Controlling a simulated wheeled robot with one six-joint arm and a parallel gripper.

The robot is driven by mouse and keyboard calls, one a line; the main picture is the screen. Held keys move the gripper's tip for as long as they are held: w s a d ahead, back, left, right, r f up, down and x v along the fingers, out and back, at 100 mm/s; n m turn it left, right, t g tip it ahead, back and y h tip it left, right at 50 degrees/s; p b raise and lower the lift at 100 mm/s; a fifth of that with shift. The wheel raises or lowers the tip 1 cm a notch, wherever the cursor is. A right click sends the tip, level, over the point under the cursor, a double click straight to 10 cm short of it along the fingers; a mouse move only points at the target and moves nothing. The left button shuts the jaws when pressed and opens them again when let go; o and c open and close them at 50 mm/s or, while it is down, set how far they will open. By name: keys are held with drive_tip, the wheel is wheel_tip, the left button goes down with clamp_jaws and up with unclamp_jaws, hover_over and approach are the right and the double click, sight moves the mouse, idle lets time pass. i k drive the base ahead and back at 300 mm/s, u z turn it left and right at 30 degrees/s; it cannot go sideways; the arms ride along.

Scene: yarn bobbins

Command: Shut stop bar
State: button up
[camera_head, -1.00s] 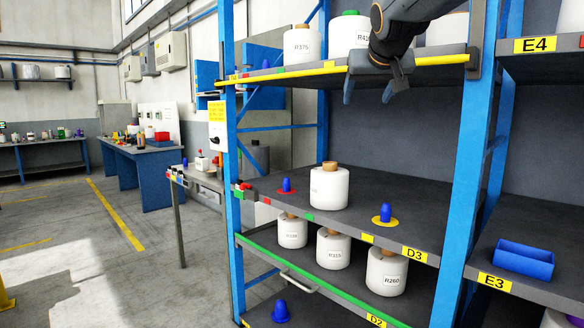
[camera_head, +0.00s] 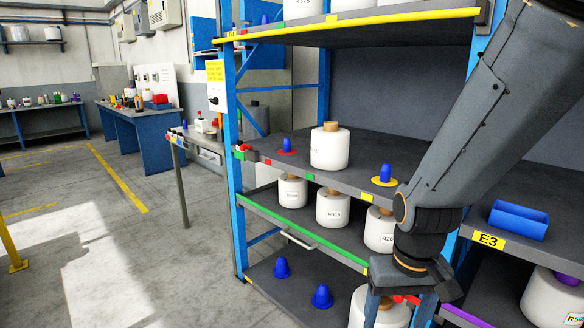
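A green bar (camera_head: 300,230) runs along the front edge of the shelf below the middle one, with a pale handle (camera_head: 299,240) just under it. A yellow bar (camera_head: 360,21) runs along the top shelf's front edge. I cannot tell which is the stop bar meant. My gripper (camera_head: 401,312) hangs low at the right front of the rack, fingers pointing down and spread apart, with nothing seen held. A red piece (camera_head: 406,299) shows behind its fingers. My arm hides the right end of the green bar.
White bobbins stand on the middle shelf (camera_head: 330,147), the shelf below, and the bottom level by my gripper. Blue cones (camera_head: 322,296) sit on the bottom level. A blue bin (camera_head: 518,220) is on the right-hand shelf. The floor (camera_head: 120,240) left of the rack is mostly clear.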

sight(480, 12)
drive_tip(key=u, duration=0.55)
drive_tip(key=i, duration=1)
drive_tip(key=z, duration=0.25)
